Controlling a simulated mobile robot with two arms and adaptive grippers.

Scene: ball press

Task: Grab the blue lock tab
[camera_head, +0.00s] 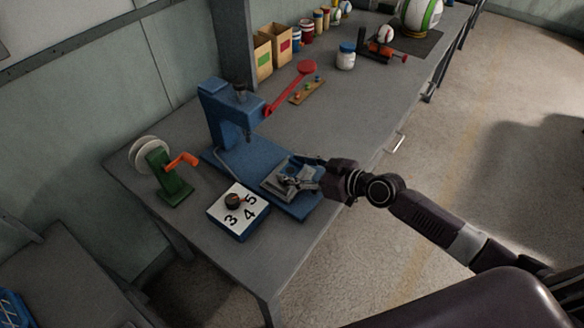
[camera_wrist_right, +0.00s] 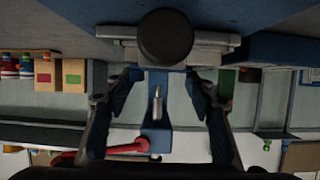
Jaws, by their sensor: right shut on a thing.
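My right gripper (camera_head: 298,180) reaches in from the right over the grey fixture plate (camera_head: 270,183) on the front of the blue press base (camera_head: 240,164). In the right wrist view its two fingers (camera_wrist_right: 160,74) lie on either side of a small piece at the plate's edge, below a dark round knob (camera_wrist_right: 165,38). The gripper is shut on this small piece, which looks like the blue lock tab. The fingers and the shade hide most of it. My left gripper does not show in these views.
The blue press (camera_head: 222,110) with its red lever (camera_head: 290,88) stands behind the plate. A numbered box (camera_head: 226,222) and a green crank stand (camera_head: 167,180) are at the left. Jars, cartons and a ball stand farther back. The bench's right middle is clear.

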